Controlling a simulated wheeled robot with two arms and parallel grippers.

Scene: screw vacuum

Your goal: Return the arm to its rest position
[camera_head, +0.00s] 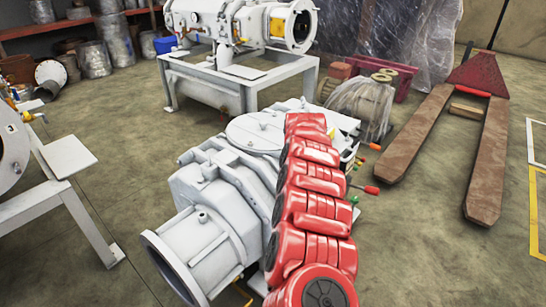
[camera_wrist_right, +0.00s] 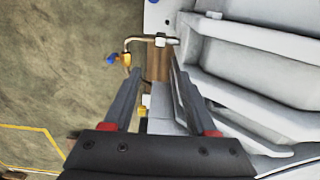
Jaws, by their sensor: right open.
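My right arm (camera_head: 312,205), red and segmented, reaches from the bottom of the head view over the right side of a white vacuum machine (camera_head: 215,185). In the right wrist view my right gripper (camera_wrist_right: 155,75) is open, with its two dark fingers apart and nothing clearly held between them. A bent metal pipe (camera_wrist_right: 130,40) with a blue and yellow end sits just beyond the fingertips. The white machine body (camera_wrist_right: 250,70) is close to the right finger. I cannot tell whether the finger touches it. My left gripper is in neither view.
Levers with red and green ends (camera_head: 370,189) stick out right of the machine. Another white machine (camera_head: 240,22) stands on a frame behind. A red pallet jack (camera_head: 487,150) is at the right. Part of a machine on a stand (camera_head: 14,150) is at the left. Floor between is open.

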